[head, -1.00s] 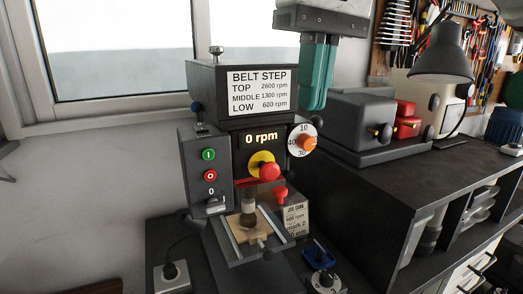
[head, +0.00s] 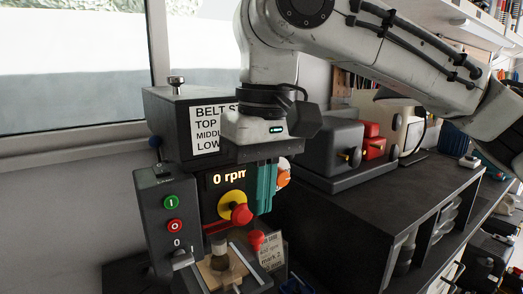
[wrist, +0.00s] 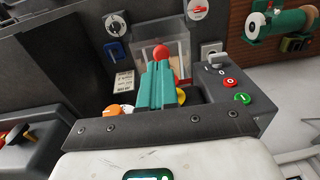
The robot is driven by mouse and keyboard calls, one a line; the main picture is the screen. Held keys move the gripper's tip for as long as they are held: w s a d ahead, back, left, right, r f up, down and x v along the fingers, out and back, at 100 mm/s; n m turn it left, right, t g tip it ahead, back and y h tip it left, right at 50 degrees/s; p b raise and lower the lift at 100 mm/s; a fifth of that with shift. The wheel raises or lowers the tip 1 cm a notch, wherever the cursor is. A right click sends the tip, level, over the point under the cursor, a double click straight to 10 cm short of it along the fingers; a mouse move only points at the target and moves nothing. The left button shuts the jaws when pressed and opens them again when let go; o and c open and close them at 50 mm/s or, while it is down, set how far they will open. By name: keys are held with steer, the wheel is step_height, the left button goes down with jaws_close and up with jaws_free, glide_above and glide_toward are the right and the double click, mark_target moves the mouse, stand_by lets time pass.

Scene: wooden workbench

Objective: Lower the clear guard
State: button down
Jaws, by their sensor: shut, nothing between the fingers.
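The clear guard (wrist: 146,50) shows in the wrist view as a see-through panel at the drill press's work area. I cannot tell its exact angle. A small red knob (head: 256,240) sits beside the spindle in the head view; it also shows just beyond my fingertips in the wrist view (wrist: 160,52). My gripper (head: 264,212) has teal fingers, shut and empty, pointing down in front of the press, a little above the red knob. Whether they touch it is not clear. A wooden workpiece (head: 213,277) lies under the chuck.
The speed display (head: 228,177) reads 0 rpm, with a red stop button on a yellow collar (head: 240,213) below. A switch box (head: 172,218) stands to the left. An orange-centred dial (head: 284,178) is partly behind my fingers. A dark cabinet (head: 345,215) bounds the right.

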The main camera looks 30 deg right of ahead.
mark_target(258, 234)
steer(key=shift+f, duration=1.75)
steer(key=shift+f, duration=0.15)
